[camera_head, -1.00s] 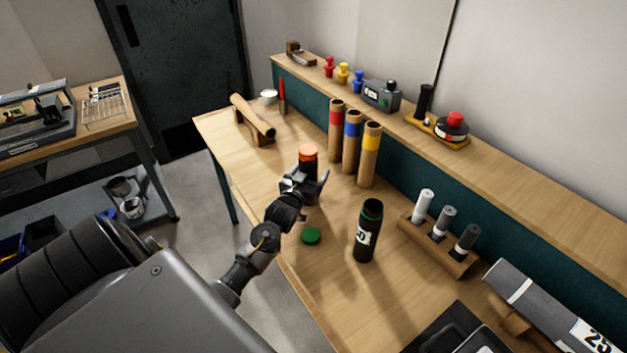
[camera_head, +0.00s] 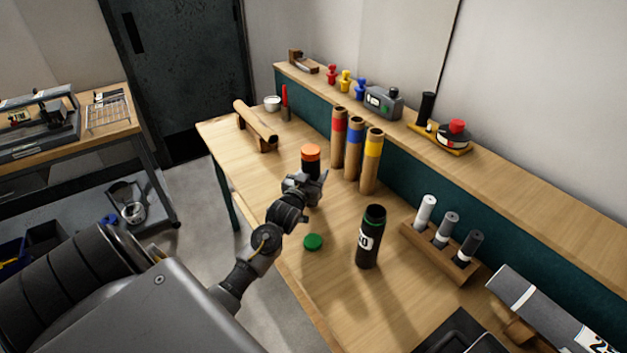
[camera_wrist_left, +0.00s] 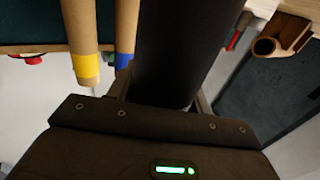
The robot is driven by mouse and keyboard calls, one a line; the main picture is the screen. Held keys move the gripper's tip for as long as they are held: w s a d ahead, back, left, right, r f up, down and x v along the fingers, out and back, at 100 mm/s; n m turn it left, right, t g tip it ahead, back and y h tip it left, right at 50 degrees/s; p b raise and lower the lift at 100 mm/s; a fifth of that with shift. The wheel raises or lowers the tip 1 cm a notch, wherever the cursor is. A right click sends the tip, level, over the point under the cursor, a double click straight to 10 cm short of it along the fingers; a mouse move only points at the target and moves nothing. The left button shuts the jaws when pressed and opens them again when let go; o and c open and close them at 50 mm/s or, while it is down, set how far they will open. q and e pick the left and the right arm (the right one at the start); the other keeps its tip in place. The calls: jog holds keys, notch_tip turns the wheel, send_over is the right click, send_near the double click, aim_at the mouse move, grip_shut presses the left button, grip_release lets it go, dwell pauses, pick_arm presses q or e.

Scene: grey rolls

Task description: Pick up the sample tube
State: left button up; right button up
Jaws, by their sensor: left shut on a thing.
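A black tube with an orange cap (camera_head: 311,162) stands upright on the wooden bench in the head view. My left gripper (camera_head: 308,184) is shut around its lower body, which the gripper partly hides. In the left wrist view the tube's dark body (camera_wrist_left: 180,50) fills the space between the fingers. A second black tube with a green rim and white label (camera_head: 370,238) stands open to the right, apart from the gripper. A green cap (camera_head: 313,242) lies flat on the bench near it. My right gripper is not in view.
Cardboard tubes with red, blue and yellow bands (camera_head: 354,146) stand close behind the gripped tube. A wooden rack (camera_head: 434,254) holds small tubes at the right. A roll on a wooden stand (camera_head: 255,120) is at the back left. The bench front by the green cap is clear.

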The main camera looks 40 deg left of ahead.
pick_arm(q)
jog(key=s+r, duration=0.1)
jog(key=r, duration=0.1)
jog(key=s+r, duration=0.1)
jog(key=r, duration=0.1)
jog(key=s+a+r, duration=0.1)
jog(key=s+r, duration=0.1)
jog(key=shift+a+r, duration=0.1)
jog(key=s+a+r+b, duration=0.1)
jog(key=s+r, duration=0.3)
jog(key=s, duration=0.5)
jog(key=shift+s+a+r, duration=0.25)
jog(key=shift+a+r, duration=0.1)
jog(key=shift+a, duration=0.35)
